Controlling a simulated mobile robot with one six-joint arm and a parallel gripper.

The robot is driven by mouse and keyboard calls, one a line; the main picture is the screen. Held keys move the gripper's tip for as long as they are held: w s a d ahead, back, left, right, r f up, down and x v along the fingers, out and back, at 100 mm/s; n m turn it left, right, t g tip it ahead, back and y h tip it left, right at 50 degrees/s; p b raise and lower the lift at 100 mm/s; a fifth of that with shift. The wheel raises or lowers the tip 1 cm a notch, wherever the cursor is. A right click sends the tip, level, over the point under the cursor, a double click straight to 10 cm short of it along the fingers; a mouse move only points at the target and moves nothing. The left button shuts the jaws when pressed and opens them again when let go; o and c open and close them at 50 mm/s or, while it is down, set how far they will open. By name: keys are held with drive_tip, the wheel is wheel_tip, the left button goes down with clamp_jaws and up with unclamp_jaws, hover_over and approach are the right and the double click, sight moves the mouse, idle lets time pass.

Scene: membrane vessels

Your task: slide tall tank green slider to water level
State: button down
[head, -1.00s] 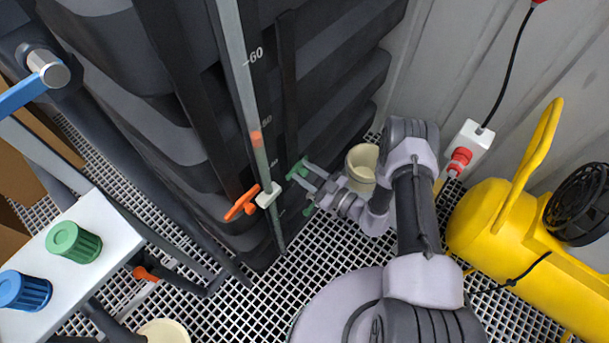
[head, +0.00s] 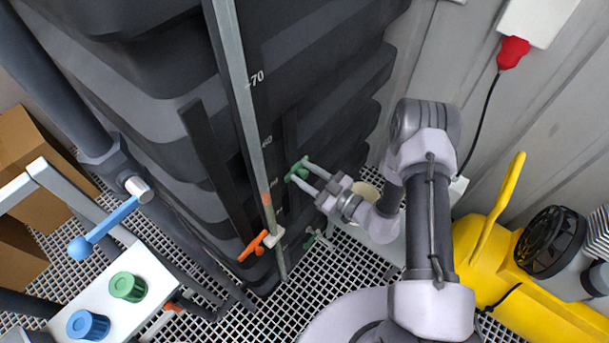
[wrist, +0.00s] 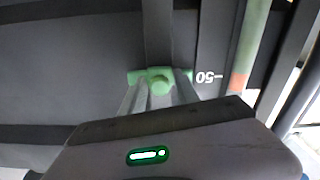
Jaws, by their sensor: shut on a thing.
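The tall tank (head: 330,60) is dark grey and ribbed, with white scale numbers. A sight tube (head: 245,110) runs down its front, with an orange-red mark (head: 266,198) inside near its lower part. The green slider (head: 298,171) sits on a dark vertical rail to the right of the tube, a little above the level of the orange-red mark. My gripper (head: 306,172) is shut on the green slider. In the wrist view the green slider (wrist: 160,82) lies between the fingers, beside the 50 mark. The tube also shows there, to the right (wrist: 248,45).
An orange valve handle (head: 253,245) is at the tube's foot. Another green piece (head: 318,239) sits lower on the tank. A blue lever (head: 105,228) and a white panel with green and blue knobs (head: 150,290) are left. A yellow machine (head: 520,260) stands right.

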drive_tip(key=shift+r, duration=0.4)
drive_tip(key=c, duration=1.2)
unclamp_jaws()
drive_tip(key=p+v, duration=0.1)
drive_tip(key=v, duration=1.6)
drive_tip(key=shift+s+d, duration=0.2)
